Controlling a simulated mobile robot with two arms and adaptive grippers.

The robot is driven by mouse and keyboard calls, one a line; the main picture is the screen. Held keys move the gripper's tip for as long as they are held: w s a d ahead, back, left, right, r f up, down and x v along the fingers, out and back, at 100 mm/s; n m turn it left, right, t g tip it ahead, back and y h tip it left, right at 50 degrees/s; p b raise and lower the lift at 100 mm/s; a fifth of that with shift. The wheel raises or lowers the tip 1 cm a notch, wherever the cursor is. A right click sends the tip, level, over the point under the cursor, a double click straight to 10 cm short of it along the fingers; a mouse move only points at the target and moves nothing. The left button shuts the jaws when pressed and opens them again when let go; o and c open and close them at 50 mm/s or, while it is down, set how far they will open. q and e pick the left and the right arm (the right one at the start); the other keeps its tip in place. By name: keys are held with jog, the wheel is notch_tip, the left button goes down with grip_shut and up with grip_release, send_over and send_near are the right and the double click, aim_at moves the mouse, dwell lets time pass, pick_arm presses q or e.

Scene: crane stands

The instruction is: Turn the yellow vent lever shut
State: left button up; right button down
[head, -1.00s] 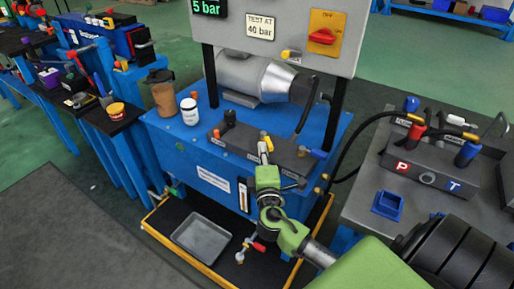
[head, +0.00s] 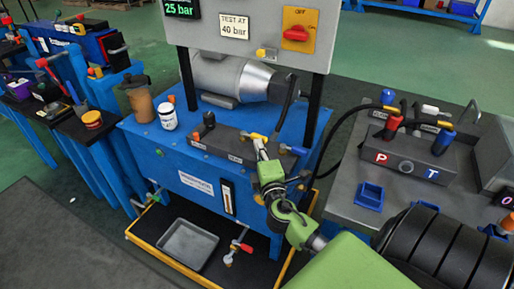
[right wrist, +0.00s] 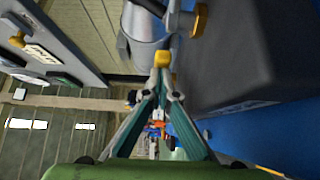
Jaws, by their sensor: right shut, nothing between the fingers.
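The yellow vent lever (head: 258,137) is on the dark valve block (head: 225,143) on top of the blue power unit. My right gripper (head: 263,156) is shut and empty, with its tips right at the lever. In the right wrist view the two fingers (right wrist: 161,78) meet in a point, and a yellow handle end (right wrist: 162,58) shows just beyond them. I cannot tell whether the tips touch it. The fingers partly hide the lever's base. My left gripper is not in view.
The panel (head: 270,30) with a red switch (head: 296,33) hangs above. A white jar (head: 168,117) and a brown shaker (head: 138,103) stand left. A grey tray (head: 188,246) lies below.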

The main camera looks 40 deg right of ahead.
jog(key=shift+s, duration=0.1)
dwell(0.4)
jog(key=shift+s+a+f, duration=0.1)
jog(key=shift+s+a, duration=0.05)
jog(key=shift+s, duration=0.15)
jog(key=v, duration=0.6)
jog(key=shift+s+a, duration=0.15)
jog(key=shift+s, duration=0.2)
